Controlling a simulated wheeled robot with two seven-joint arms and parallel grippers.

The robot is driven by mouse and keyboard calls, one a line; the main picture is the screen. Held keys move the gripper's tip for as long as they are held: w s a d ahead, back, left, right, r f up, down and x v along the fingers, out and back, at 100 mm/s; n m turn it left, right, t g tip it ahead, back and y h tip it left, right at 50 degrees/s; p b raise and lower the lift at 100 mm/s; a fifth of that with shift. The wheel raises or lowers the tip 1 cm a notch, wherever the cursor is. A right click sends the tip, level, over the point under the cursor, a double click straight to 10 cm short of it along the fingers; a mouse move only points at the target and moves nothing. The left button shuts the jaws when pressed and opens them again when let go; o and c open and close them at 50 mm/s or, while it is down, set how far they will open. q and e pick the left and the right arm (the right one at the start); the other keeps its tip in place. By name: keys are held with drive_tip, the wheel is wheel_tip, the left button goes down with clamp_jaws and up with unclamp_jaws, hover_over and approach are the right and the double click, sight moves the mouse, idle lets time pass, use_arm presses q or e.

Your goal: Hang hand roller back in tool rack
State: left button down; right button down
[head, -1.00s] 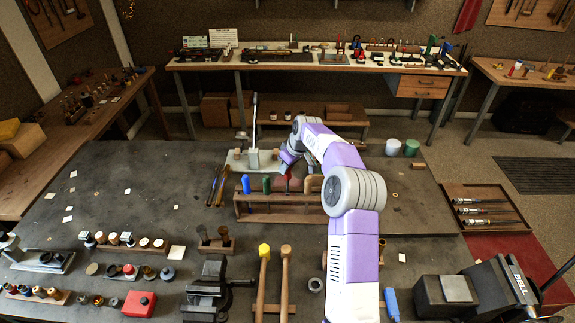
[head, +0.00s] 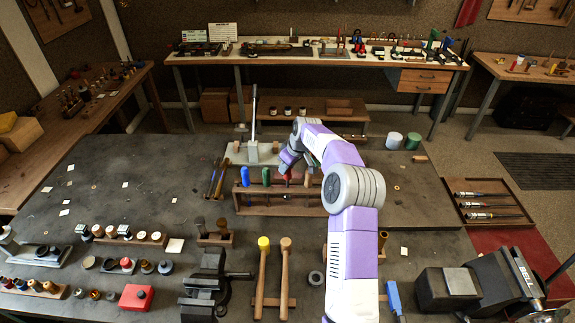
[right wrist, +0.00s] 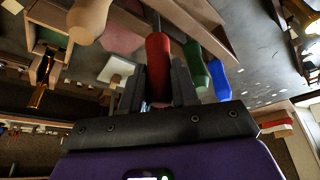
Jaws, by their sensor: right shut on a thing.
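The wooden tool rack (head: 290,210) stands near the middle of the dark bench. A blue handle (head: 245,176) and a green handle (head: 266,176) stand upright in it. My right gripper (head: 287,168) is at the rack's right half, its jaws shut on a red handle (right wrist: 158,62), which I take for the hand roller. A thin metal shaft shows beyond the handle in the right wrist view; its working end is hidden. A pale wooden handle (right wrist: 88,20) is close on one side, and the green handle (right wrist: 194,55) on the other. My left gripper is not in view.
A lever tool on a pale base (head: 252,152) stands just behind the rack. Two mallets (head: 285,265), a vise (head: 208,285) and a small brush holder (head: 215,240) are in front.

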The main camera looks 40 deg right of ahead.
sight(288, 173)
drive_tip(key=shift+f+b, duration=1.25)
drive_tip(key=shift+f, duration=0.65)
drive_tip(key=c, duration=0.8)
unclamp_jaws()
drive_tip(key=v, duration=0.7)
drive_tip(key=shift+s+r, duration=0.15)
drive_tip(key=shift+r, duration=0.2)
